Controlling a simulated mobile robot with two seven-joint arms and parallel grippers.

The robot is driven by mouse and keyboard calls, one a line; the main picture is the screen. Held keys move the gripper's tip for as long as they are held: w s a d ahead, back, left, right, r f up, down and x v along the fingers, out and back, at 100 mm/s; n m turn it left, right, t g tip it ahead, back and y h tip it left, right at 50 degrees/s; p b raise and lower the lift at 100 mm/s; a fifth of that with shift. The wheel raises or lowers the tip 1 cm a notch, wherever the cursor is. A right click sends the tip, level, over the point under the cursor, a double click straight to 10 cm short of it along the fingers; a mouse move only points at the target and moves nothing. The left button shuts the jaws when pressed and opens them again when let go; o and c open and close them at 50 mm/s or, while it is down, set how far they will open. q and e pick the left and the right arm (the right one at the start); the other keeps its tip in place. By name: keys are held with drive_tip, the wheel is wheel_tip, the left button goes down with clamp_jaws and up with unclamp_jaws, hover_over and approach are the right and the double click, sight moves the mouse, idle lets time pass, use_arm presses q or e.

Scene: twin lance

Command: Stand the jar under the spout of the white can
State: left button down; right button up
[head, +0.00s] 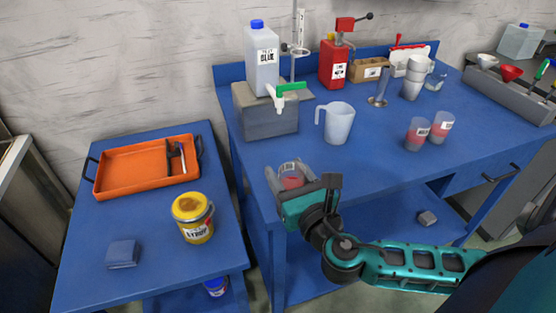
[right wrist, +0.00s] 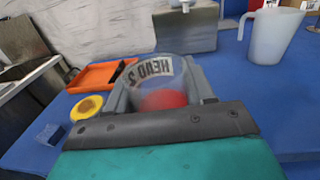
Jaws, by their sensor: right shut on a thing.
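The clear jar (head: 291,181) with red contents and a white label is between the fingers of my right gripper (head: 290,183), near the bench's front left edge. My right gripper is shut on it. The jar looks upright; I cannot tell if it touches the bench. The white can (head: 262,62), labelled BLUE with a blue cap, stands on a grey block (head: 265,117). Its white spout (head: 278,101) with a green lever points over the block's front edge. My left gripper is not in view.
A white jug (head: 338,123) stands right of the block. Two cups (head: 417,134) with red contents stand farther right. A red can (head: 333,64) is at the back. An orange tray (head: 130,171) and a yellow tin (head: 193,216) are on the left table. Bench before the block is clear.

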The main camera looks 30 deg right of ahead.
drive_tip(key=shift+m+h, duration=0.4)
drive_tip(key=shift+h, duration=0.2)
drive_tip(key=d, duration=0.2)
drive_tip(key=d+f+b, duration=0.1)
drive_tip(key=shift+s+d+f, duration=0.1)
drive_tip(key=shift+s+d, duration=0.15)
drive_tip(key=shift+d, duration=0.15)
drive_tip(key=shift+w+d, duration=0.2)
drive_tip(key=shift+w, duration=0.1)
approach(272, 122)
drive_tip(key=w+r, duration=0.2)
drive_tip(key=w, duration=0.1)
drive_tip(key=shift+d+b, duration=0.3)
drive_tip(key=shift+b, duration=0.05)
drive_tip(key=w, duration=0.3)
drive_tip(key=shift+w+d+f+b, duration=0.2)
drive_tip(key=shift+d+f+b, duration=0.15)
drive_tip(key=shift+f, duration=0.05)
drive_tip(key=shift+s+f, duration=0.1)
drive_tip(key=shift+f, duration=0.25)
drive_tip(key=shift+f, duration=0.1)
